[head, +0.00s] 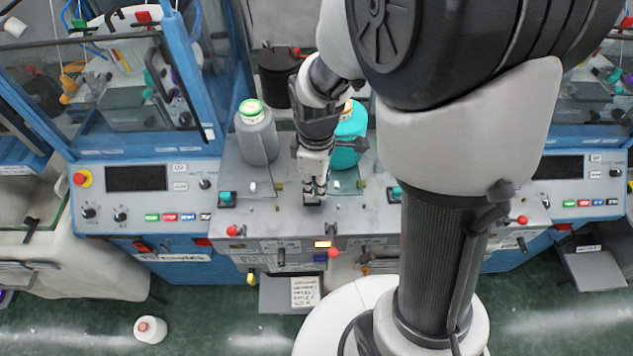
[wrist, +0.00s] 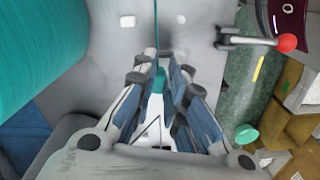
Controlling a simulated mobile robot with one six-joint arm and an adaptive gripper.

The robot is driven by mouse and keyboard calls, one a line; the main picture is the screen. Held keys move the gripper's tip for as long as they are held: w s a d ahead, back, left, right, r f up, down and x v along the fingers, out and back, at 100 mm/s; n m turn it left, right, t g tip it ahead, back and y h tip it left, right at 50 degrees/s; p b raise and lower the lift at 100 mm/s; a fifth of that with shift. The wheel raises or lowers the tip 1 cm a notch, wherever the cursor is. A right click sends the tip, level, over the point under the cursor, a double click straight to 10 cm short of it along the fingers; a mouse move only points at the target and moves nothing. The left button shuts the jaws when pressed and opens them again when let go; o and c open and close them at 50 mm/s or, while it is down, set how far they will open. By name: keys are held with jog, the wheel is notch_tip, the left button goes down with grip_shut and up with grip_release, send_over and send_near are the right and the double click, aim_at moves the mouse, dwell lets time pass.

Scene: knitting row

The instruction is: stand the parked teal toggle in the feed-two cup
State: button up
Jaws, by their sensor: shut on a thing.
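My gripper (head: 314,192) points down at the front of the grey deck, near its middle. In the wrist view my gripper (wrist: 168,80) is shut on a small teal piece (wrist: 158,85), which I take to be the teal toggle; the fingers hide most of it. In the head view the fingertips meet a small dark block (head: 313,200) on the deck, perhaps the feed-two cup; I cannot tell whether the toggle touches it. Similar dark fittings with teal tops stand to the left (head: 228,198) and to the right (head: 395,193).
A teal yarn cone (head: 350,135) and a grey cone (head: 257,137) stand behind my gripper. Red-knobbed levers (head: 333,253) line the deck's front edge. A control panel (head: 140,192) is at left. A white spool (head: 150,329) lies on the floor.

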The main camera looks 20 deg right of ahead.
jog(key=shift+f+b, duration=0.65)
jog(key=shift+f, duration=0.25)
jog(key=o, duration=0.7)
jog(key=shift+o, duration=0.2)
notch_tip(320, 180, up, 12)
dwell(0.6)
